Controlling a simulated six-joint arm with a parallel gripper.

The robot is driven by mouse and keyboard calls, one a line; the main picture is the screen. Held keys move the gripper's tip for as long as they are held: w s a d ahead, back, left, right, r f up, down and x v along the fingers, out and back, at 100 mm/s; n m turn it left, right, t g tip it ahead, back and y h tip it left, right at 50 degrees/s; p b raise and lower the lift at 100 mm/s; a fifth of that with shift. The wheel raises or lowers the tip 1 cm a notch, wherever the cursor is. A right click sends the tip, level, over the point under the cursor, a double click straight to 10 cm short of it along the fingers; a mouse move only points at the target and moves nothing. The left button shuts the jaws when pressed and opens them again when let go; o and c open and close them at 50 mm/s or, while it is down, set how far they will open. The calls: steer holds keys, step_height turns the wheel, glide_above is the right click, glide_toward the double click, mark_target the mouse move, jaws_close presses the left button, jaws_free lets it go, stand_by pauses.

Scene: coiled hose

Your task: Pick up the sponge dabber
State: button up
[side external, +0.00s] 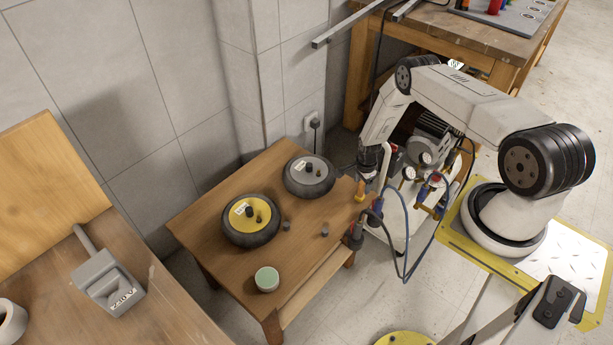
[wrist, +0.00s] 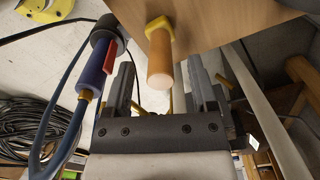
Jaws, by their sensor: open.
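The sponge dabber, which I take to be the piece with an orange handle and yellow base, stands upright at the right corner of the small wooden table (side external: 212,205). The dabber (side external: 360,191) shows in the side view, and in the wrist view its handle (wrist: 160,62) points towards the camera. My gripper (wrist: 162,80) is open, its two dark fingers on either side of the handle in the wrist view. I see no contact, and the depth between them is hard to judge. In the side view the fingers are hard to make out.
Beside the dabber is a blue hose fitting with a red lever (wrist: 108,57), close to the left finger. A blue hose (side external: 405,268) hangs off the table's edge. Two round weights, yellow-topped (side external: 250,221) and grey-topped (side external: 309,176), and a green-topped cylinder (side external: 267,279) stand on the table.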

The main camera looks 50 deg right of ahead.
stand_by(0.5)
jaws_close()
steer(key=shift+r, duration=0.1)
steer(key=shift+r, duration=1.1)
steer(key=s+a+r, duration=0.6)
steer(key=s+r, duration=0.4)
steer(key=s, duration=0.2)
steer(key=shift+s+a+r, duration=0.15)
steer(key=shift+s+r, duration=0.1)
steer(key=shift+s, duration=0.05)
